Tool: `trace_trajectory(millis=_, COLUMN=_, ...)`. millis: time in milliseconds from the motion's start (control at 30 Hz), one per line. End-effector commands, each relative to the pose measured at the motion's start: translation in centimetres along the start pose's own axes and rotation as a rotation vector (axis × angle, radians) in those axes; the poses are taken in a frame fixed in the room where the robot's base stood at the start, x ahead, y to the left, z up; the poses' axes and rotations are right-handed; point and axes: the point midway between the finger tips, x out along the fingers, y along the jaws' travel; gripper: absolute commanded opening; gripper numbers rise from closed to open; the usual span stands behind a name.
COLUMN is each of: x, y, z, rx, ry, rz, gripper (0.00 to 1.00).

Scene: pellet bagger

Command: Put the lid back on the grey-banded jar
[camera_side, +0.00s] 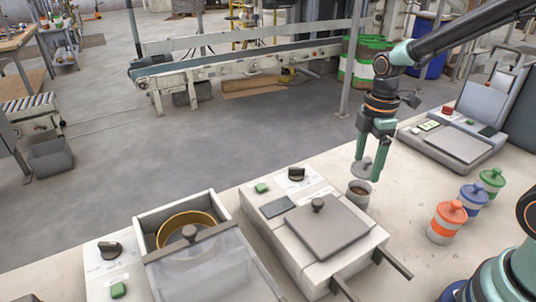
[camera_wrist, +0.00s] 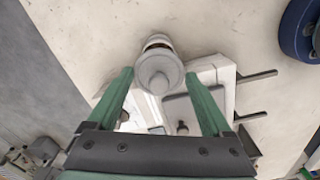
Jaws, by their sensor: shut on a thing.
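My gripper (camera_side: 374,166) is shut on the grey lid (camera_side: 362,168), a round disc with a knob on top. In the wrist view the lid (camera_wrist: 158,75) sits between my two fingertips (camera_wrist: 159,74). The grey-banded jar (camera_side: 358,194) stands upright and open on the bench just below the lid, with dark brown contents showing. The lid is apart from the jar's rim, with a small gap between them. In the wrist view the lid hides most of the jar (camera_wrist: 157,40); only its far part shows beyond the lid.
Lidded jars with orange (camera_side: 449,220), blue (camera_side: 472,198) and green (camera_side: 491,181) bands stand to the right. A machine with a flat knobbed cover (camera_side: 326,232) is at the left of the open jar. A scale-like machine (camera_side: 455,146) stands behind right. Bare bench surrounds the jar's right side.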

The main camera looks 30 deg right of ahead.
Motion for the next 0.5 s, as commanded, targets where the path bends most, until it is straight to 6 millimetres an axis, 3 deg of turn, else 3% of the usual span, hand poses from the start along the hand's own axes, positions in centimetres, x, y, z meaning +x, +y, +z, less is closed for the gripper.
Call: trace_trajectory(millis=500, x=4.0, y=0.0, z=0.0, rx=0.000, ry=-0.001, rz=-0.002, gripper=0.32)
